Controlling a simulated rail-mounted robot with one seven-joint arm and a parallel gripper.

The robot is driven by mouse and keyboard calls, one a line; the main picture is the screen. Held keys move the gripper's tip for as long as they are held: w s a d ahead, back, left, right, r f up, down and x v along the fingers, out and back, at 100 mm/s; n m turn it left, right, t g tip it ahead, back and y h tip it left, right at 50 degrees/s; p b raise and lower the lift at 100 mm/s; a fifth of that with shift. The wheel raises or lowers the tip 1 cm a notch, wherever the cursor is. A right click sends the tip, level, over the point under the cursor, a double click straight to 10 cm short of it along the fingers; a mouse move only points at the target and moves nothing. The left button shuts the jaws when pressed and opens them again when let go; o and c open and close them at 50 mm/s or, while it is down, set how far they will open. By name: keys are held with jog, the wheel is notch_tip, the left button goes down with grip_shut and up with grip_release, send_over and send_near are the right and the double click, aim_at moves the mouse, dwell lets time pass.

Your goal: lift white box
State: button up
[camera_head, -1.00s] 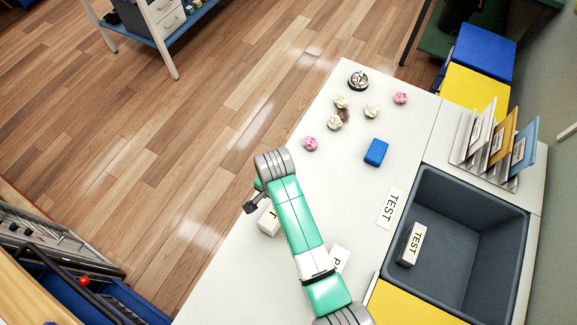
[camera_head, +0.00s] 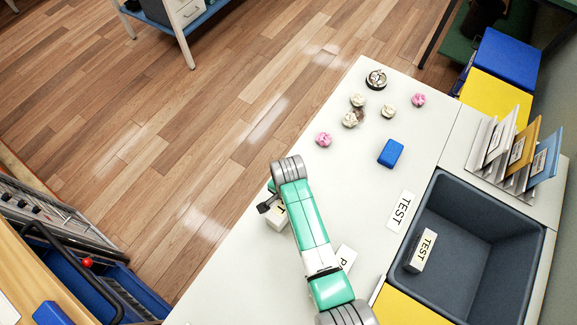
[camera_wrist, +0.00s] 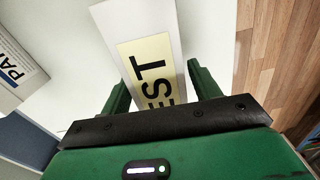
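A white box with a yellow label reading "EST" (camera_wrist: 140,25) lies below my gripper (camera_wrist: 160,90) in the wrist view. The two green fingers stand one on each side of the box near its lower end. They look open, with little room at the sides; contact is not clear. In the head view the white box (camera_head: 276,222) shows partly on the table's left edge, under my gripper (camera_head: 268,203), whose fingers are mostly hidden by my arm.
A grey bin (camera_head: 480,250) on the right holds another white box marked TEST (camera_head: 422,251). A blue block (camera_head: 390,153), crumpled balls (camera_head: 350,120) and a bell (camera_head: 376,79) stand farther back.

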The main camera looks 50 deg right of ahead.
jog(key=c, duration=1)
jog(key=shift+o, duration=0.2)
jog(key=shift+r, duration=0.15)
